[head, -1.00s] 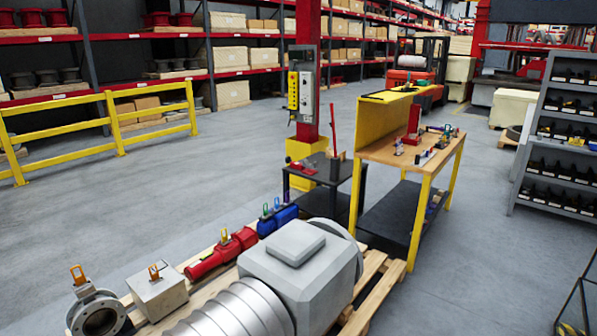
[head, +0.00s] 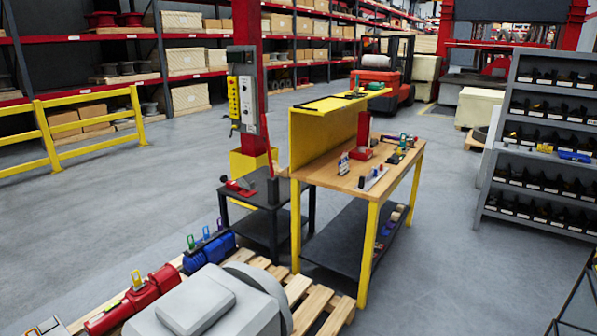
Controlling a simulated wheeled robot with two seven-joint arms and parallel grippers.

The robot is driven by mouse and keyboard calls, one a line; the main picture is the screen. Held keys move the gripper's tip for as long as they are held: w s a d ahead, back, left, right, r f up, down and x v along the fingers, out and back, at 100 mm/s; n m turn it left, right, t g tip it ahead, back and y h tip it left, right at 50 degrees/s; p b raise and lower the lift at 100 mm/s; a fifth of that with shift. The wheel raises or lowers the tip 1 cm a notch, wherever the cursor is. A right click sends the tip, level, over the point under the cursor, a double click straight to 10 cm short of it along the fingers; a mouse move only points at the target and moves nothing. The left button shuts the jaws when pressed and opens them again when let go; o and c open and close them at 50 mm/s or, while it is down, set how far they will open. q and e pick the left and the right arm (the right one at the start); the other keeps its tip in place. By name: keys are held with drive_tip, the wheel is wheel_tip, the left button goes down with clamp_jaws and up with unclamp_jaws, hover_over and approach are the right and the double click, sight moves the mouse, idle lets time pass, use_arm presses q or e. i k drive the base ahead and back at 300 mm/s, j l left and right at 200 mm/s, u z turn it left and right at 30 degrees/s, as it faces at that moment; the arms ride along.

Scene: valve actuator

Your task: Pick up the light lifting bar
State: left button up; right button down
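I cannot single out the light lifting bar for certain. Long thin dark items (head: 322,103) lie on the yellow ledge atop the workbench's back panel, too small to identify. The workbench (head: 330,174) has a wooden top with small tools and a red stand (head: 361,153) on it. Its dark lower shelf (head: 343,236) holds a few small parts. A dark side table (head: 240,190) left of the bench carries a red tool (head: 240,187) and an upright rod. Neither of my grippers is in view.
A wooden pallet (head: 310,308) in front holds a grey housing (head: 250,310), a red actuator (head: 137,302) and a blue actuator (head: 208,251). A red column (head: 247,30) stands behind the side table. A grey bin rack (head: 545,135) stands right. Floor (head: 440,250) between bench and rack is clear.

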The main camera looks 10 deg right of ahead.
sight(367, 182)
drive_tip(key=i+l+z, duration=0.25)
drive_tip(key=i+l, duration=1.1)
